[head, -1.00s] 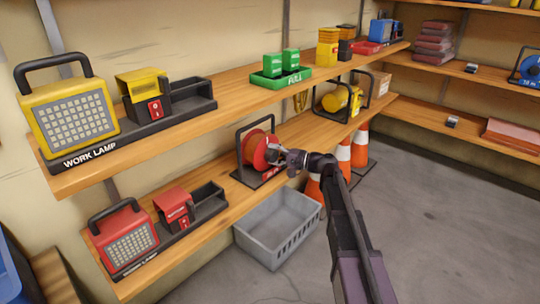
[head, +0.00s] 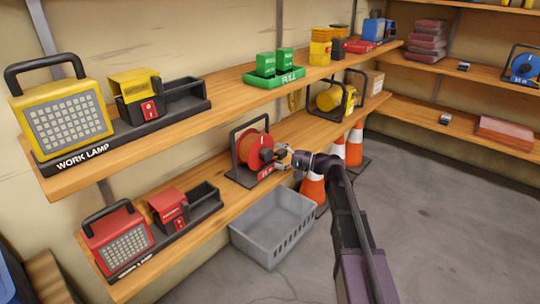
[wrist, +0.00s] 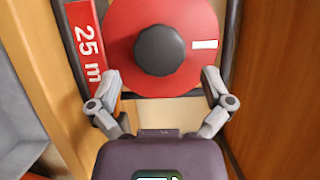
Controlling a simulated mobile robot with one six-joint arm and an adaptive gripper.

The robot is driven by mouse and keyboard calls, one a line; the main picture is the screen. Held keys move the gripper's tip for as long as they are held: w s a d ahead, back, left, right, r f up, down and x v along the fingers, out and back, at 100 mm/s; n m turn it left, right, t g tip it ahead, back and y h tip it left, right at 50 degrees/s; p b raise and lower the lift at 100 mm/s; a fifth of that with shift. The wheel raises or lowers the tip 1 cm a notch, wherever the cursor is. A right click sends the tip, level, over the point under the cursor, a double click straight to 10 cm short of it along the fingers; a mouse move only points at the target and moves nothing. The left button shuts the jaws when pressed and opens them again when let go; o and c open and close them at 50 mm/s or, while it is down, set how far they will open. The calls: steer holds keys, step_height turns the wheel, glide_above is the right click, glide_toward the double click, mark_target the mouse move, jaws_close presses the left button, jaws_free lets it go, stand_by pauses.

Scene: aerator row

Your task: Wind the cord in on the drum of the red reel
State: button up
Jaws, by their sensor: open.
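The red reel (head: 254,148) stands in its black frame on the lower shelf, with a red label at its foot. In the wrist view the red reel (wrist: 120,30) faces me, with a dark round knob (wrist: 159,50) at its middle and a white mark on its right side. The label beside it reads 25 m. My gripper (head: 284,155) is just right of the reel in the head view. In the wrist view my gripper (wrist: 164,84) is open and empty, its fingers spread below the knob, apart from it. I cannot make out the cord's loose end.
A grey crate (head: 272,228) stands on the floor below the shelf. Orange and white cones (head: 354,146) stand behind my arm. A yellow reel (head: 330,99) sits farther along the lower shelf, and a red lamp (head: 117,240) nearer. The floor at right is clear.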

steer(key=v, duration=0.8)
steer(key=shift+d, duration=0.2)
steer(key=shift+s, duration=0.1)
steer(key=s+f+n+g+h+p, duration=0.2)
steer(key=s+f+g+h+p, duration=0.15)
steer(key=s+f+h, duration=0.8)
steer(key=s+d+n+g+h+p, duration=0.1)
steer(key=s+d+h+p, duration=0.2)
steer(key=s+d+h, duration=0.55)
steer(key=s+r+y+p, duration=0.1)
steer(key=r+p, duration=1.7)
steer(key=p, duration=0.1)
steer(key=s+d+r+y+p, duration=0.1)
steer(key=s+r+p, duration=0.1)
steer(key=r+p, duration=1.7)
steer(key=shift+d+y, duration=0.3)
